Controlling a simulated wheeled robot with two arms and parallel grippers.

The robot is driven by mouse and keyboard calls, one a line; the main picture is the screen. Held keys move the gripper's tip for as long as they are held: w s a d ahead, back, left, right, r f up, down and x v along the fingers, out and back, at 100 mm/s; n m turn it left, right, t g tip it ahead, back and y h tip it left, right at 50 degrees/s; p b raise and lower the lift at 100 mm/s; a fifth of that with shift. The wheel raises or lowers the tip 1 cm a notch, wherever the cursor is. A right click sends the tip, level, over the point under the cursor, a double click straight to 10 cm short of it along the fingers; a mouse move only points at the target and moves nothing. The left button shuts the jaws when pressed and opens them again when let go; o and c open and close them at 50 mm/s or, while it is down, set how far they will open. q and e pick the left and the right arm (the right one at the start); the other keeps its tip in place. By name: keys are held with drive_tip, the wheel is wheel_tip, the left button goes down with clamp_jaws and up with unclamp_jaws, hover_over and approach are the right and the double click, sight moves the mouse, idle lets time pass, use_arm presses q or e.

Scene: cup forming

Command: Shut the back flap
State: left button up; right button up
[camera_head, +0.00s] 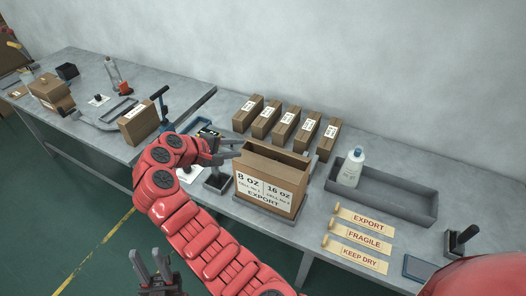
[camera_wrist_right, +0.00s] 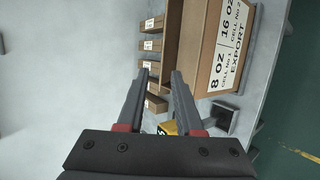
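The brown carton (camera_head: 263,192), printed "8 OZ", "16 OZ" and "EXPORT", stands upright on a dark base on the bench. Its top looks open, with a brown panel (camera_head: 276,149) standing along the back edge; I cannot tell how far that flap is bent. The carton also shows in the right wrist view (camera_wrist_right: 212,77). My right gripper (camera_head: 239,149) is open and empty at the carton's upper left corner, close to the rim; contact is unclear. It also shows in the right wrist view (camera_wrist_right: 161,76). My left gripper (camera_head: 152,263) is open and empty, low in front of the bench.
Several small labelled boxes (camera_head: 285,125) stand in a row behind the carton. A grey tray (camera_head: 398,203) with a white bottle (camera_head: 350,168) lies to the right. Label strips (camera_head: 357,240) lie in front of the tray. A second bench (camera_head: 85,75) stands at the left.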

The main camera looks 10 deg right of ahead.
drive_tip(key=n+t+y+b, duration=0.2)
drive_tip(key=t+y+b, duration=0.1)
approach(274, 149)
drive_tip(key=p+x, duration=0.4)
drive_tip(key=x, duration=0.4)
drive_tip(key=shift+w+d+f, duration=0.1)
drive_tip(key=shift+d, duration=0.05)
drive_tip(key=shift+w+d+f+p, duration=0.25)
drive_tip(key=shift+w+f+p, duration=0.05)
drive_tip(key=shift+w+f, duration=0.1)
drive_tip(key=shift+s, duration=0.1)
clamp_jaws()
idle(1.0)
